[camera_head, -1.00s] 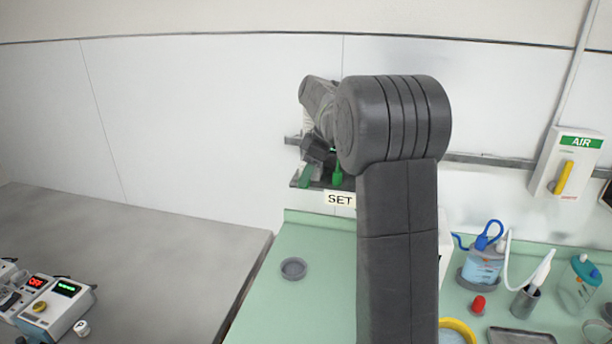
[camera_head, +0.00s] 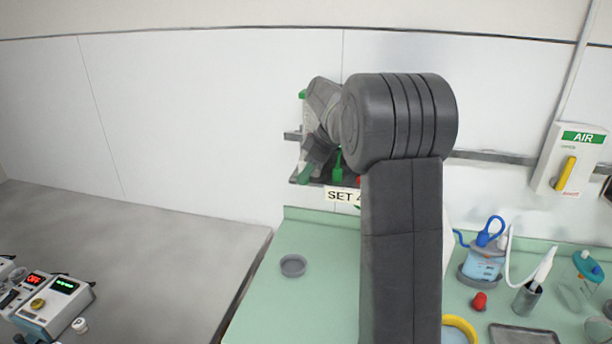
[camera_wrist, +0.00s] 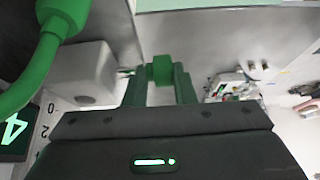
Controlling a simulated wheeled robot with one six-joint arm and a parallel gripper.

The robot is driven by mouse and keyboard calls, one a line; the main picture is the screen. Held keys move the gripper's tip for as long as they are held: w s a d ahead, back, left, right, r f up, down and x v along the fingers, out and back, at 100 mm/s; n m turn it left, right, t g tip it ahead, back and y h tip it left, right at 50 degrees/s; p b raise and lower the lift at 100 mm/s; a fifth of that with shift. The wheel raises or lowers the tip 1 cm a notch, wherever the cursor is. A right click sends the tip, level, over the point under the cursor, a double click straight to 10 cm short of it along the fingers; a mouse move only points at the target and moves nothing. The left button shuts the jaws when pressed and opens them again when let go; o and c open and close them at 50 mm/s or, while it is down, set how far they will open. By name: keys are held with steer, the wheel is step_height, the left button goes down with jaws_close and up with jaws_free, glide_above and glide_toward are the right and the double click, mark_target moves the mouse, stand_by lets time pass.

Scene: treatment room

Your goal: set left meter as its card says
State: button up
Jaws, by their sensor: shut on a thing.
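In the wrist view my gripper (camera_wrist: 160,84) has its two green fingers closed on a small green block (camera_wrist: 160,68), which looks like a knob. A white box (camera_wrist: 78,72) is left of the fingers, and a thick green tube (camera_wrist: 42,60) curves past it. A dark panel (camera_wrist: 14,136) at the far left shows a bright green 4, beside a pale scale (camera_wrist: 46,120) with 0 and 2. In the head view the card (camera_head: 340,195) reads SET and a partly covered digit that looks like 4. My arm hides most of the meter and shelf behind it.
A green upright piece (camera_head: 338,168) stands on the dark shelf close beside my wrist. A green counter (camera_head: 310,245) below holds a grey dish (camera_head: 293,265), a red cap (camera_head: 479,302) and a blue-topped jar (camera_head: 484,262). An AIR box (camera_head: 567,160) is on the wall at right.

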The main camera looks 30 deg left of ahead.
steer(key=shift+s+d+f+y+b, duration=0.1)
steer(key=shift+d+f+y+b, duration=0.05)
steer(key=shift+y+b, duration=0.15)
steer(key=o, duration=0.6)
steer(key=shift+o, duration=1.3)
steer(key=shift+s, duration=0.15)
steer(key=shift+d+r, duration=0.1)
steer(key=shift+r, duration=0.15)
steer(key=v, duration=1.3)
steer(key=shift+w+d+b, duration=0.2)
steer(key=shift+w+b, duration=0.05)
steer(key=shift+b, duration=0.1)
steer(key=shift+r, duration=0.1)
